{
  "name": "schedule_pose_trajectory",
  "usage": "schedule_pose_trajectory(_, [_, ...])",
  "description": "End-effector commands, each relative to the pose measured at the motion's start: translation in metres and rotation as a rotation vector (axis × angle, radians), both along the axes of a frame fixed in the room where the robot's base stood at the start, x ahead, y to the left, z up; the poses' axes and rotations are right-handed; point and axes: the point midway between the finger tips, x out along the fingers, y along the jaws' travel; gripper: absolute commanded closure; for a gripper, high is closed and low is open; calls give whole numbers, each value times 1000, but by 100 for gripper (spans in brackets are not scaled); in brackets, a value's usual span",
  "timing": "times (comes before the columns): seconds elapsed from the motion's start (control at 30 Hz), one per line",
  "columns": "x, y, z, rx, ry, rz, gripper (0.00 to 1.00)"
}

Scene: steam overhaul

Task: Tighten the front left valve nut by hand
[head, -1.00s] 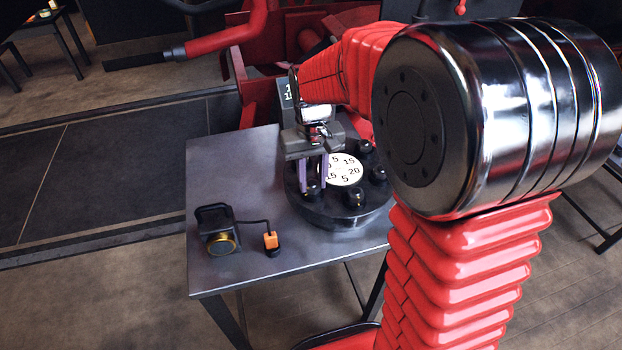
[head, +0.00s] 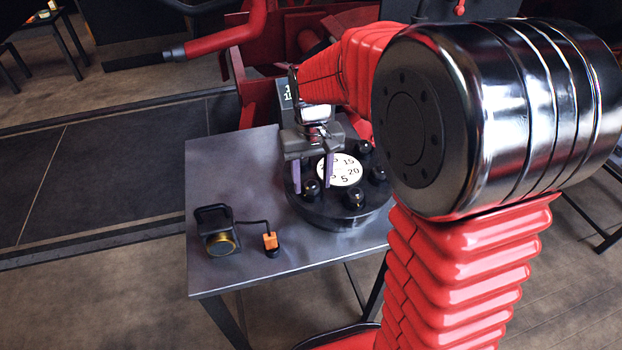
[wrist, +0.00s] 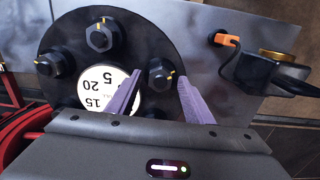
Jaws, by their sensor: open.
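The valve (head: 335,217) is a round black body with a white numbered dial (head: 345,172) and several black nuts around its rim. The front left nut (head: 311,187) is the leftmost visible nut at the front; in the wrist view it is the nut (wrist: 158,79) with a yellow mark at its right side. My gripper (head: 312,183) points down over the valve's left part, with its two purple fingers spread. In the wrist view my gripper (wrist: 161,76) has one fingertip on either side of this nut, with visible gaps. Whether the fingertips reach its depth I cannot tell.
A front nut (head: 354,199) and a right nut (head: 378,174) stand near my fingers. A black device with a brass ring (head: 219,243) and a cabled orange piece (head: 270,241) lie at the table's front left. The table (head: 225,170) is clear behind them.

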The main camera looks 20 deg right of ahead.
Motion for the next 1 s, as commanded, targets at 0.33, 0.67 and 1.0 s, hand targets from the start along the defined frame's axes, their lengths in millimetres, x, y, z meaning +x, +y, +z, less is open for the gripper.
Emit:
schedule_pose_trajectory(0.33, [1, 0, 33, 0, -4, 0, 53])
schedule_pose_trajectory(0.67, [1, 0, 91, 0, -5, 0, 53])
schedule_pose_trajectory(1.0, [1, 0, 134, 0, -2, 0, 53])
